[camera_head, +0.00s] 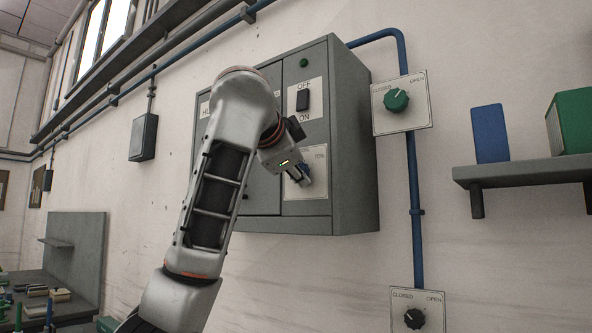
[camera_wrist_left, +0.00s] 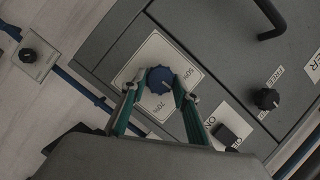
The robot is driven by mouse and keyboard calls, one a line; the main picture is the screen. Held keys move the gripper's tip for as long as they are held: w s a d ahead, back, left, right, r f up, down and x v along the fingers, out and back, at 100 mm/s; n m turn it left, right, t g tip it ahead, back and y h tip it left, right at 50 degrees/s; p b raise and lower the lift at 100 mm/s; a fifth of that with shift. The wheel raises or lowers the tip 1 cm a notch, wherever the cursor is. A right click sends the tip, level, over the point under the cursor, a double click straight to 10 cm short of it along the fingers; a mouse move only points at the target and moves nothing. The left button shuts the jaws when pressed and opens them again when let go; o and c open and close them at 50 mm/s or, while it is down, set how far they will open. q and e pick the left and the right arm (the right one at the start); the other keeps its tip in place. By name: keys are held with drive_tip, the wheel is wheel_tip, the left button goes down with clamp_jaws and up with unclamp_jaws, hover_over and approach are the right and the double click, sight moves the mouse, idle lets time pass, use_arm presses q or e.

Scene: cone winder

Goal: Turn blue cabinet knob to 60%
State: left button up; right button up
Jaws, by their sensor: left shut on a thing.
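The blue cabinet knob (camera_wrist_left: 158,79) sits on a white plate (camera_wrist_left: 146,57) on the grey cabinet, with "50%" and "70%" legible in the left wrist view. A short pale pointer mark shows on the knob, but its exact reading is too small to tell. My left gripper (camera_wrist_left: 157,91) has its teal fingers on either side of the knob, shut on it. In the head view the left gripper (camera_head: 303,178) is at the cabinet's lower right plate, and the knob there is mostly hidden by the gripper. My right gripper is in neither view.
The grey cabinet (camera_head: 352,150) also has a black OFF/ON switch (camera_head: 303,100) above the plate. A green valve knob (camera_head: 396,99) is on the wall to the right, with a black one (camera_head: 414,318) below. A shelf (camera_head: 520,172) holds blue and green boxes.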

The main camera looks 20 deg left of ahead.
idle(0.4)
use_arm(q)
drive_tip(key=o, duration=1.1)
drive_tip(key=shift+s, duration=0.15)
drive_tip(key=shift+s+r, duration=0.35)
drive_tip(key=shift+s, duration=1.6)
drive_tip(key=shift+s+r, duration=0.35)
drive_tip(key=shift+s, duration=1.55)
drive_tip(key=shift+s+r, duration=0.35)
drive_tip(key=shift+s, duration=1.6)
